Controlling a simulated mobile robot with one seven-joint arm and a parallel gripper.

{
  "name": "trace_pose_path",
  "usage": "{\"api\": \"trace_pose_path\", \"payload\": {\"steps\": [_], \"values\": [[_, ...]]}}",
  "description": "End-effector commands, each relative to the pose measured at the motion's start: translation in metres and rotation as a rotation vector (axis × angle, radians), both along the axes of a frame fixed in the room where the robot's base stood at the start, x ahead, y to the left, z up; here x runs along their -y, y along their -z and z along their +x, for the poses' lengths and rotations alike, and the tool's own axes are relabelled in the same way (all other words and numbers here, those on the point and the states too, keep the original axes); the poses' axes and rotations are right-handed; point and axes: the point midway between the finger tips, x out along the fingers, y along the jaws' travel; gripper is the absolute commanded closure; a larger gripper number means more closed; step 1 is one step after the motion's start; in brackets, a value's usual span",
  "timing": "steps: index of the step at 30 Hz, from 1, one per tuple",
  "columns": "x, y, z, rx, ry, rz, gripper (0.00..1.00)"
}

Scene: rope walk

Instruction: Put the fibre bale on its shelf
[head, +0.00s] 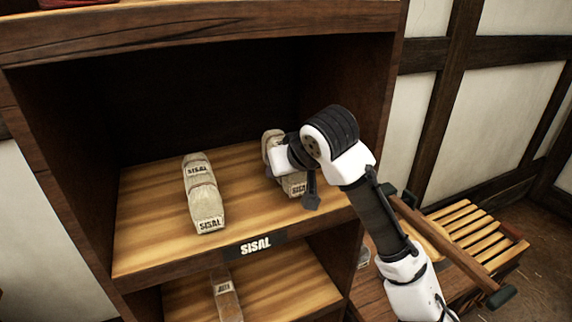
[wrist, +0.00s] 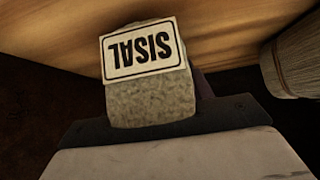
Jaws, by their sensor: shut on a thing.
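The fibre bale (head: 296,188) is pale grey-green with a SISAL label. In the head view it is inside the shelf bay at the right, mostly hidden behind my gripper (head: 290,172). My gripper is shut on it. In the wrist view the held bale (wrist: 150,100) shows its label upside down, close in front of the jaws. The wooden shelf (head: 150,235) bears a dark SISAL plate on its front edge. I cannot tell whether the held bale touches the shelf board.
Another SISAL bale (head: 203,190) lies on the shelf to the left, with clear board between the two. A lower shelf (head: 290,280) holds a labelled bale (head: 226,295). The cabinet's right side wall (head: 375,90) is close to my arm. A slatted wooden bench (head: 470,235) stands at right.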

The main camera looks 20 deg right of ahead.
Motion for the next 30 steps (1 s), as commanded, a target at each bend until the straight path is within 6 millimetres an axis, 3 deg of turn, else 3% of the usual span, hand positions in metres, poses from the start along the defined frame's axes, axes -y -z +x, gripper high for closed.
{"api": "trace_pose_path", "payload": {"steps": [15,16,20,30], "values": [[0.000,0.010,0.004,0.004,-0.001,-0.001,0.80],[0.000,0.008,0.004,0.003,0.000,-0.001,0.45],[0.000,0.008,0.004,0.003,0.000,-0.001,0.28],[0.000,0.004,0.004,0.003,0.001,-0.002,0.28]]}}
